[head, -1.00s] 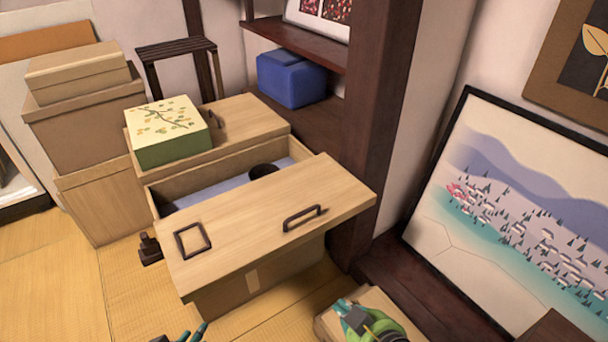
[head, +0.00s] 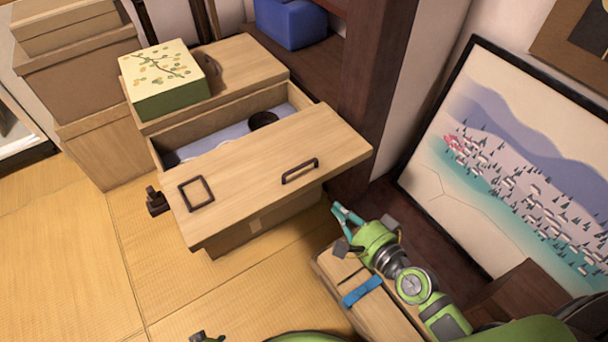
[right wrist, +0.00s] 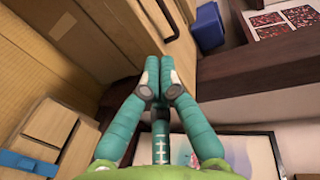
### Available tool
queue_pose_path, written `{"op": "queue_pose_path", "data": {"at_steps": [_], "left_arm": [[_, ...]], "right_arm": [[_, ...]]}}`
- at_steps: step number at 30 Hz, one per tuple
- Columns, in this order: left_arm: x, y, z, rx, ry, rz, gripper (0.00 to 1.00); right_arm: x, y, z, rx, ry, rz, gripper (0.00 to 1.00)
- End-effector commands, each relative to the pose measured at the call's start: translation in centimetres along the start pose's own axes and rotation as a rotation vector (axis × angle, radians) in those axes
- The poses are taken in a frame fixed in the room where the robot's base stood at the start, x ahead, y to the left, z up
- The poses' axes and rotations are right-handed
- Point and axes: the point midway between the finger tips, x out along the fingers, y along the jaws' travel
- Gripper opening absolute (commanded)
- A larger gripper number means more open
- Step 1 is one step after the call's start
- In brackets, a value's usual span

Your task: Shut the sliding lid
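The sliding lid (head: 245,170) is a pale wood panel on the wooden chest (head: 240,238). It sits partly open, overhanging the front of the chest, with a gap between it and the fixed back top. The lid has a dark bar handle (head: 300,171) on its right and a dark square frame (head: 196,192) on its left. My right gripper (head: 342,214) is right of and below the lid's right end, apart from the handle. Its teal fingers are together and empty in the right wrist view (right wrist: 158,65). My left gripper (head: 205,338) barely shows at the bottom edge; its fingers are hidden.
Inside the chest are a dark bowl (head: 262,119) and a bluish lining (head: 225,136). A green patterned box (head: 165,80) sits on the back top. A wooden box with a blue band (head: 362,291) lies under my right arm. A dark post (head: 375,90) stands behind the lid's right end.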

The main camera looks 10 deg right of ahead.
Motion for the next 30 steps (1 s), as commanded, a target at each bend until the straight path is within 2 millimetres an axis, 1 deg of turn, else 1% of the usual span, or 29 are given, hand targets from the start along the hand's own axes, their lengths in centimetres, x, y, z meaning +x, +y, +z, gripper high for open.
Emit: {"op": "queue_pose_path", "data": {"at_steps": [2, 5, 8, 15, 21, 25, 30], "left_arm": [[0.2, 0.0, 0.1, 0.001, 0.003, 0.000, 0.31], [0.2, 0.0, 0.1, 0.001, 0.005, 0.000, 0.31], [0.1, 0.0, 0.1, 0.002, 0.008, 0.000, 0.31], [0.2, 0.0, 0.1, 0.001, 0.004, 0.000, 0.31], [0.2, 0.2, 0.3, -0.001, -0.014, 0.002, 0.31], [0.1, 0.2, 0.3, -0.003, -0.023, 0.003, 0.31], [-0.1, 0.2, 0.1, -0.003, -0.028, 0.003, 0.31]], "right_arm": [[0.3, -0.1, -0.3, 0.017, 0.011, -0.007, 0.00], [1.2, -0.1, -0.4, 0.020, 0.014, -0.010, 0.00], [2.9, -0.3, -0.4, 0.019, 0.013, -0.012, 0.00], [8.1, -0.2, -0.3, 0.017, 0.010, -0.010, 0.00], [11.8, -0.1, -0.4, 0.017, 0.010, -0.008, 0.00], [13.2, -0.1, -0.4, 0.015, 0.010, -0.008, 0.00], [14.0, -0.2, -0.4, 0.013, 0.009, -0.007, 0.00]]}}
